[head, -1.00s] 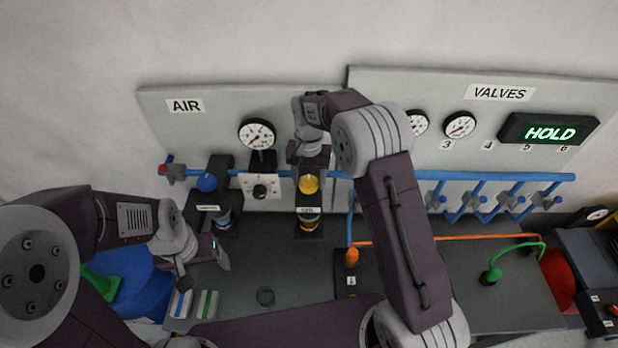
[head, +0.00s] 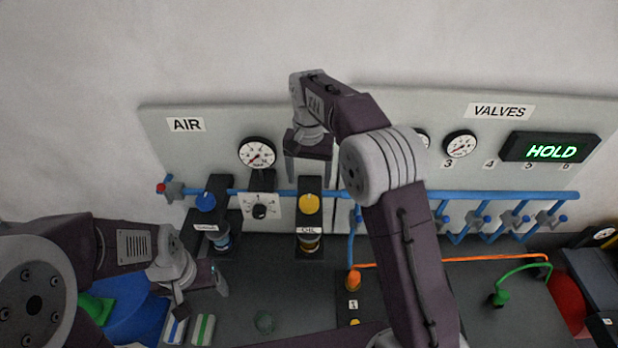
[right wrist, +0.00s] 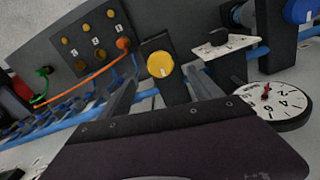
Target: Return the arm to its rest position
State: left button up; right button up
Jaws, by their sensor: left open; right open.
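My right gripper (head: 307,178) is open and empty in front of the wall panel. Its fingers point down, above the yellow knob (head: 308,204) of the OIL unit. In the right wrist view the two fingers (right wrist: 163,88) stand apart, with the yellow knob (right wrist: 160,65) showing between and beyond them, apart from the jaws. My right arm bends up across the middle of the head view and hides part of the panel. My left gripper (head: 218,284) is low at the left over the dark bench; it is open, and its fingers are partly hidden.
The AIR panel carries a gauge (head: 257,153), a black dial (head: 260,210) and a blue knob (head: 205,202). A blue pipe (head: 480,196) runs along the valves. An orange hose (head: 450,259) and a green hose (head: 520,268) cross the bench at right. The display (head: 550,148) reads HOLD.

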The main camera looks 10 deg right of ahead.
jog(key=shift+w, duration=0.1)
jog(key=s+d+f+n+t, duration=0.15)
jog(key=s+d+f, duration=0.3)
jog(key=s, duration=0.45)
jog(key=s+d+f+n+t, duration=0.1)
jog(key=s+d+f+n, duration=0.3)
jog(key=s, duration=0.5)
jog(key=s+f+m+g+b, duration=0.1)
jog(key=s+f+b, duration=0.2)
jog(key=f+b, duration=1.8)
jog(key=shift+s+a+f, duration=0.15)
jog(key=shift+a+f, duration=0.3)
jog(key=shift+f, duration=0.45)
jog(key=shift+m, duration=0.25)
